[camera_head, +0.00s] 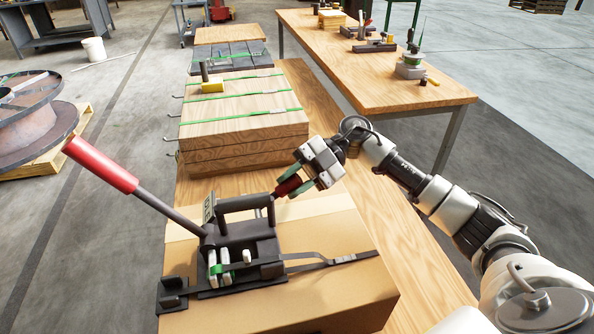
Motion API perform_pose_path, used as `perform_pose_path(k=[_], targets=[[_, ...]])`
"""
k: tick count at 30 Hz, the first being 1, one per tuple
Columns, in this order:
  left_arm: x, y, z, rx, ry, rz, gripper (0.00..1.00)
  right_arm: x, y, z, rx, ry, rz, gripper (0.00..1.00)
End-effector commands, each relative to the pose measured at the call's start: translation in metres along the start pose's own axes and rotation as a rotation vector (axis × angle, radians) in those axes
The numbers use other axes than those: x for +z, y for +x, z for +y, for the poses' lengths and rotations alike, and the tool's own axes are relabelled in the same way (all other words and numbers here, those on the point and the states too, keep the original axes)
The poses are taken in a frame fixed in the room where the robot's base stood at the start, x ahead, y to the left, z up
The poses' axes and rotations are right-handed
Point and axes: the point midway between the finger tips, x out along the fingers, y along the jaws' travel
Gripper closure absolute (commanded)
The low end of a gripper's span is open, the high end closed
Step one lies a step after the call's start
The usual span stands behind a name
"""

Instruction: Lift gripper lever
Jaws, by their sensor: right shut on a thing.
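A dark strapping tool (240,240) sits on top of a cardboard box (335,230). Its long lever with a red grip (100,163) slants up to the left. A short lever with a dark red grip (289,186) reaches out from the tool's right side. My right gripper (290,188) comes in from the right and is shut on this short lever's grip; its fingers partly hide the grip. My left gripper is out of view.
A dark strap with a buckle (343,259) runs right across the box. Behind it are strapped wooden boards (240,125) with a yellow-and-black tool (211,82). A wooden workbench (375,60) stands at back right. A reel (35,120) stands on a pallet at left.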

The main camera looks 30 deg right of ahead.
Motion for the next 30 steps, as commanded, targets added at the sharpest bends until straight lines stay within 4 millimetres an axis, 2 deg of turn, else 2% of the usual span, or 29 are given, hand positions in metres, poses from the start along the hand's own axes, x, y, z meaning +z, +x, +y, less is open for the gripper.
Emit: perform_pose_path(k=[1, 3, 15, 21, 30], targets=[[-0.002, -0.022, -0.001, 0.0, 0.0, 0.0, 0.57, -0.011, -0.002, 0.011, -0.033, 0.016, -0.032, 1.0], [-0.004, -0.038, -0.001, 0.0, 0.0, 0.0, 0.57, -0.015, 0.0, 0.016, -0.077, 0.041, -0.074, 1.0], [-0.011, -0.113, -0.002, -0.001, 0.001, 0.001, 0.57, -0.025, 0.02, 0.039, -0.319, 0.183, -0.307, 1.0], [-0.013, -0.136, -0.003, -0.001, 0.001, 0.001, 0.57, -0.025, 0.03, 0.045, -0.415, 0.24, -0.4, 1.0], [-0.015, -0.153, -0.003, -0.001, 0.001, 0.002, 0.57, -0.023, 0.041, 0.049, -0.5, 0.292, -0.482, 1.0]])
